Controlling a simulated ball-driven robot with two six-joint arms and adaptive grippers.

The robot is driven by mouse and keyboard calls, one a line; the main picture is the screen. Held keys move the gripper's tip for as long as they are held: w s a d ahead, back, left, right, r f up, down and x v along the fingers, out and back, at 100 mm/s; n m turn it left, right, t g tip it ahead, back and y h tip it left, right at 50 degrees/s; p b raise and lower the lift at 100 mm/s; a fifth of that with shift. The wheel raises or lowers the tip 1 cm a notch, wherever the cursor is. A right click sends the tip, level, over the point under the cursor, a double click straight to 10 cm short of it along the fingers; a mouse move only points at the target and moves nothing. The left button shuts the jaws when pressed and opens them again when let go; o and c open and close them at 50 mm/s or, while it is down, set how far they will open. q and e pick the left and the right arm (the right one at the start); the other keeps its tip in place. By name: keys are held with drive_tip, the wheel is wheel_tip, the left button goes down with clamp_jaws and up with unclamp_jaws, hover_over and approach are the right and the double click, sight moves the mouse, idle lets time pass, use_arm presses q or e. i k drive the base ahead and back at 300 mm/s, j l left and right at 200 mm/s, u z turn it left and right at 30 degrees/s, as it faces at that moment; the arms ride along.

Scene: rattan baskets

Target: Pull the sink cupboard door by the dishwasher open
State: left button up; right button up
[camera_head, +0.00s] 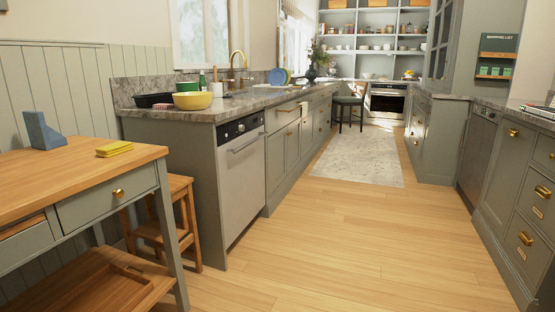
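The silver dishwasher (243,190) stands at the near end of the left counter, its door shut. Just beyond it is the green-grey sink cupboard door (276,158). It looks shut, flush with the cabinet front, and is seen at a steep angle. A second cupboard door (292,145) adjoins it on the far side. Any handle on the sink cupboard door is too small to make out. Neither of my grippers is in view.
A wooden-topped table (75,172) and a wooden stool (182,215) stand at the near left, beside the dishwasher's end of the counter. Cabinets with drawers (522,236) line the right side. The wooden floor (345,235) between is clear, with a rug (362,157) farther back.

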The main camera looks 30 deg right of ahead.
sight(278, 141)
drive_tip(key=i+l+z, duration=0.8)
drive_tip(key=i+z, duration=0.15)
drive_tip(key=i, duration=0.45)
drive_tip(key=i+z, duration=0.4)
drive_tip(key=i, duration=2.2)
